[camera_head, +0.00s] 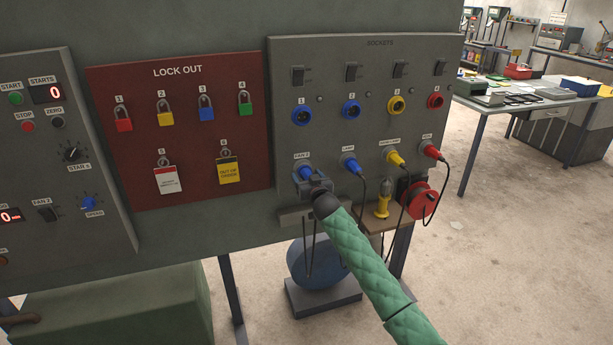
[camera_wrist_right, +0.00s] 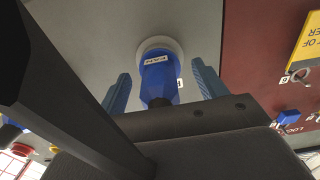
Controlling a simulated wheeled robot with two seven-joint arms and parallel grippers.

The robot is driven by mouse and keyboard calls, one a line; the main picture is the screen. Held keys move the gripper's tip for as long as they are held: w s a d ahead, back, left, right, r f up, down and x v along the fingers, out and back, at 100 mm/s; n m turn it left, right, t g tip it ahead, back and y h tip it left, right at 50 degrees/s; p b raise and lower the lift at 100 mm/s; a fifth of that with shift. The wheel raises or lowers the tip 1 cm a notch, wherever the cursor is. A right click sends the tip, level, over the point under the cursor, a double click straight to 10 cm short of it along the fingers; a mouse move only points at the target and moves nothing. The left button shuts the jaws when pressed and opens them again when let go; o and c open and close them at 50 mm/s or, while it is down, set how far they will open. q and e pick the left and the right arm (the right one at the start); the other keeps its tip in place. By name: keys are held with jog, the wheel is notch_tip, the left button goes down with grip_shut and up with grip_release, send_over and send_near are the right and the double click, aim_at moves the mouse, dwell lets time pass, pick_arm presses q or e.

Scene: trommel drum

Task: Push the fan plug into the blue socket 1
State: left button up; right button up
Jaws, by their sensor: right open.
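The blue fan plug (camera_head: 306,172) sits in a round pale holder in the lower row of the sockets panel, at the left. In the right wrist view its label reads FAN on the blue body (camera_wrist_right: 158,82). The blue socket 1 (camera_head: 301,115) is in the row above it, with nothing in it. My right gripper (camera_head: 311,186) is at the fan plug. In the wrist view its two blue fingers (camera_wrist_right: 162,90) stand apart on either side of the plug, with a gap visible on each side. My left gripper is in neither view.
Blue socket 2 (camera_head: 351,109), yellow socket 3 (camera_head: 396,105) and red socket 4 (camera_head: 436,100) are to the right. The lamp plug (camera_head: 349,164) and other corded plugs sit close beside. A red reel (camera_head: 419,202) hangs below. The lock-out board (camera_head: 180,130) is at the left.

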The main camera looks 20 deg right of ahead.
jog(key=shift+c, duration=0.2)
jog(key=c, duration=1.5)
jog(key=shift+s, duration=0.15)
jog(key=shift+s+p, duration=0.45)
jog(key=shift+s, duration=0.4)
jog(key=shift+s+d+p, duration=0.1)
jog(key=shift+s+p, duration=0.65)
jog(key=shift+s, duration=1.2)
jog(key=shift+s, duration=0.15)
jog(key=s+p, duration=0.2)
jog(key=s, duration=0.2)
jog(key=shift+s+d, duration=0.1)
jog(key=shift+s, duration=0.3)
